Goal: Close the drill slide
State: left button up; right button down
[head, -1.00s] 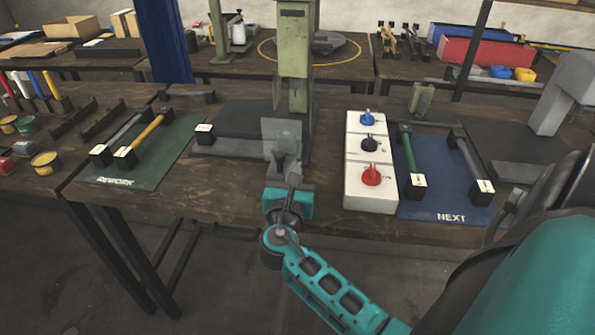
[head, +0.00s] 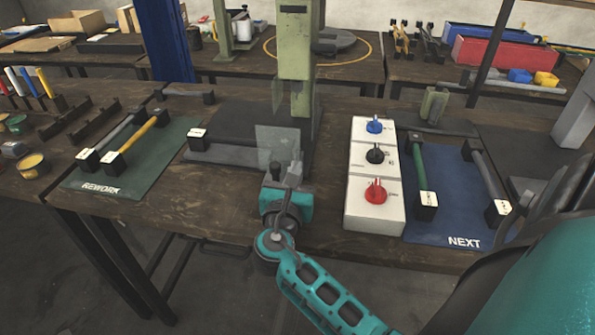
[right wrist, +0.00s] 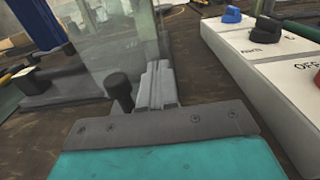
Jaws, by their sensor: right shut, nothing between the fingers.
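The green press column (head: 297,60) stands at the middle of the bench. A clear panel (head: 276,140) stands upright at its front; it also shows in the right wrist view (right wrist: 125,40). A black knob (head: 275,170) shows near the panel's lower edge, and in the right wrist view it stands upright (right wrist: 121,92) just left of my fingers. My right gripper (head: 293,170) is shut and empty, close beside the knob, in front of the press. I cannot tell whether it touches the knob or panel. My left gripper is not in view.
A grey bar with a labelled black end (head: 198,140) lies at the press. A white switch box (head: 362,214) with blue, black and red knobs stands close right of my gripper. Mats marked REWORK (head: 85,183) and NEXT (head: 425,232) hold bars on either side.

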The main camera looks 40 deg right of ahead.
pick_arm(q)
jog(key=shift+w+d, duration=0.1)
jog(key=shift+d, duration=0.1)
pick_arm(e)
jog(key=shift+d, duration=0.1)
jog(key=shift+w+d+r, duration=0.1)
jog(key=shift+w+d, duration=0.1)
jog(key=shift+w, duration=0.1)
jog(key=p+x, duration=0.1)
jog(key=x, duration=1)
jog(key=shift+d+p, duration=0.15)
jog(key=shift+p, duration=0.2)
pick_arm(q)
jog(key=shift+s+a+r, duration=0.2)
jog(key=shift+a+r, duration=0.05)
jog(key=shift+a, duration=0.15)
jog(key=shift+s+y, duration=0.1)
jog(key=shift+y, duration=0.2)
